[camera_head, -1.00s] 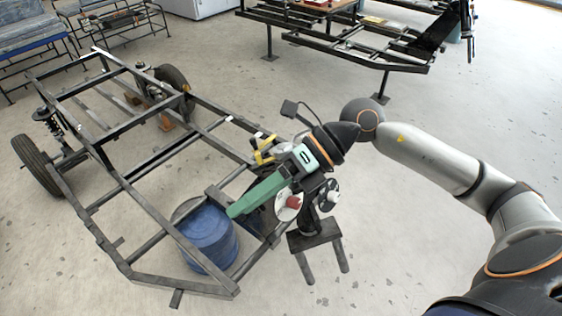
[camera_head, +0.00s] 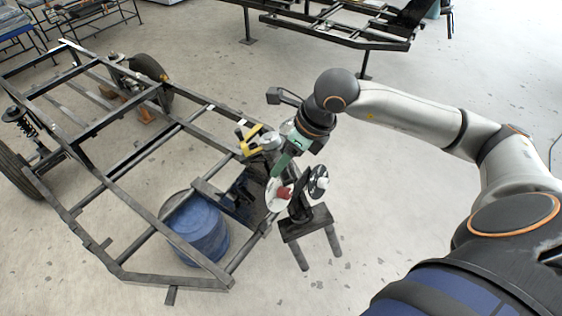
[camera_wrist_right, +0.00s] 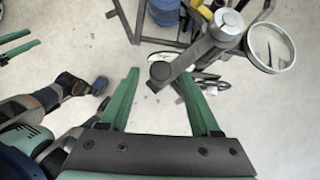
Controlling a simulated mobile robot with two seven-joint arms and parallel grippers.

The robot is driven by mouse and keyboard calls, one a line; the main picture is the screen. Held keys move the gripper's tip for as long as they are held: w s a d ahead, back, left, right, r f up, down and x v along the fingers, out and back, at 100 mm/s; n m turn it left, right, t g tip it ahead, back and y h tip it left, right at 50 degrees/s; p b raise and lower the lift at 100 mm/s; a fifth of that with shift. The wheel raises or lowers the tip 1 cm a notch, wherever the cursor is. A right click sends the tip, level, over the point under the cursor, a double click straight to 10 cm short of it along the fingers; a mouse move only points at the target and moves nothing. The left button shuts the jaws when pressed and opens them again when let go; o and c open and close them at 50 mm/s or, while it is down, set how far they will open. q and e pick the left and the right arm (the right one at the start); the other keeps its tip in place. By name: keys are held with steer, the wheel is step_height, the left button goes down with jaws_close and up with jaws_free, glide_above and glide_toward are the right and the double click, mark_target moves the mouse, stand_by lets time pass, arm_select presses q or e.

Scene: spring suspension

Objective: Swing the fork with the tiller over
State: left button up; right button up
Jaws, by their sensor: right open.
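In the right wrist view the tiller is a grey bar with a round grey pivot cap (camera_wrist_right: 227,24). Its dark rounded end (camera_wrist_right: 160,72) appears between the green fingertips of my right gripper (camera_wrist_right: 160,78), which is open; I cannot tell whether they touch. In the head view the round grey cap (camera_head: 269,141) shows left of my right gripper (camera_head: 282,166). Below it is a dark assembly with a white disc (camera_head: 278,195), a dark disc (camera_head: 318,180) and a block with two prongs (camera_head: 307,222). What looks like my left gripper (camera_wrist_right: 20,45) shows partly at the left edge of the wrist view.
The black tube frame (camera_head: 135,195) fills the left. A blue drum (camera_head: 197,230) stands under its near end. A yellow clamp-like part (camera_head: 246,139) is close to my right gripper. Floor at the right is mostly clear. Another frame (camera_head: 340,35) stands behind.

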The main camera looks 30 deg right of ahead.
steer(key=shift+x, duration=1.3)
steer(key=shift+c, duration=0.4)
jaws_close()
